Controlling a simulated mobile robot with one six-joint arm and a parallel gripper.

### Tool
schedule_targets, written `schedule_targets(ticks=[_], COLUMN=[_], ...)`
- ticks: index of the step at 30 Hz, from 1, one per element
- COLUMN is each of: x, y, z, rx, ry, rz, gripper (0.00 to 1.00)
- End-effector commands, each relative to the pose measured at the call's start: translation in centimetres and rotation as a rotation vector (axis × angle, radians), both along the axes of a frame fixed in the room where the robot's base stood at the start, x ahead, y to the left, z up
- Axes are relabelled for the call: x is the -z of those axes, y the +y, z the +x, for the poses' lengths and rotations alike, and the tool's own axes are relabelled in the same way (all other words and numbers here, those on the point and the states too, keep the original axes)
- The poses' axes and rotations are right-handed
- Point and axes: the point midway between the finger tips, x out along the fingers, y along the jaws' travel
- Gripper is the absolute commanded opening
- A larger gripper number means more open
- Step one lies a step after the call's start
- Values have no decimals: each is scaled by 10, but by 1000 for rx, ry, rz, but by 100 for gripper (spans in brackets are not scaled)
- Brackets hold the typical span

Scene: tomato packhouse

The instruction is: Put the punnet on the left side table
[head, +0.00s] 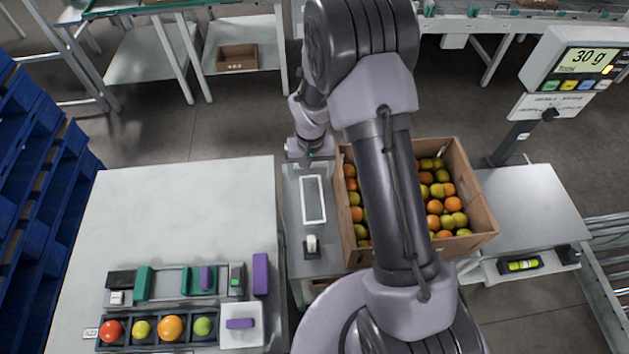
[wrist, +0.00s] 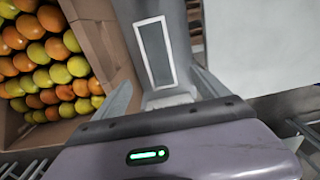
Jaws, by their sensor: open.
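My gripper (head: 311,152) is over the far end of the narrow grey bench (head: 293,225). In the wrist view its two fingers (wrist: 163,88) are apart. A pale patch shows low between them, too unclear to name. A white-rimmed grey rectangle (head: 313,200) lies on the bench, near the gripper on my side; it also shows in the wrist view (wrist: 154,53). I cannot tell whether it is the punnet or a marked spot; no other punnet is clear. The left side table (head: 180,210) is pale, its far and middle parts bare.
A cardboard crate (head: 478,195) of orange and green tomatoes stands right of the gripper, partly behind my arm. A small device (head: 311,246) sits on the bench. A grading tray (head: 163,346) and tools line the table's near edge. A display (head: 580,62) reads 30 g.

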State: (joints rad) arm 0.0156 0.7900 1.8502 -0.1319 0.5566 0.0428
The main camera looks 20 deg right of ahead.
Motion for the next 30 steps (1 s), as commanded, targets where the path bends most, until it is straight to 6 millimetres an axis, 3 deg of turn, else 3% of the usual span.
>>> schedule_targets(ticks=[2,6,9,12,15,19,23,30], x=[-58,-173,-237,-282,-306,-315,-316,-316], y=[3,11,19,27,35,42,45,45], z=[0,-36,-79,-130,-177,-216,-231,-232], rx=[21,73,106,132,151,162,165,166], ry=[-58,-170,-250,-329,-397,-455,-476,-478], rz=[10,46,81,121,161,198,213,214], gripper=[84,84,84,84,84,84,84,84])
